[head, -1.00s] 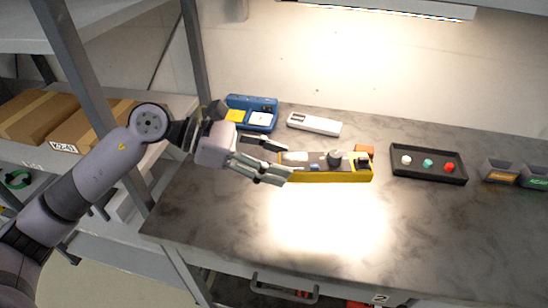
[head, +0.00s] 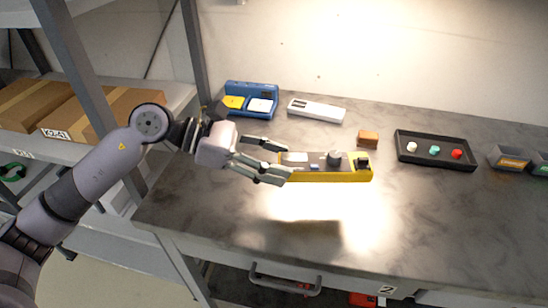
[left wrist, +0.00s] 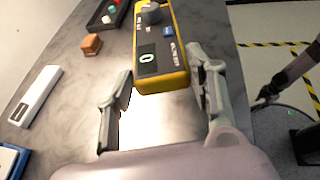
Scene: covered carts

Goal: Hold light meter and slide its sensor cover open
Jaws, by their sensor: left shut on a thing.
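The light meter (head: 325,176) is a yellow-cased device with a dark face, a knob and a small display. My left gripper (head: 284,160) is shut on its near-left end and holds it roughly level above the worktop. The left wrist view shows the meter (left wrist: 165,75) between the two fingers, with its display reading 0 towards the wrist. A dark block, perhaps the sensor cover, sits at its far right end in the head view; I cannot tell its position on its track. My right gripper (left wrist: 264,95) shows small at the right of the left wrist view, away from the meter.
On the grey worktop (head: 230,210) stand a blue case (head: 250,92), a white device (head: 316,110), an orange-brown block (head: 368,138), a black tray (head: 436,160) with coloured knobs, and grey bins (head: 510,158). A shelf post (head: 90,100) stands at left. The front worktop is clear.

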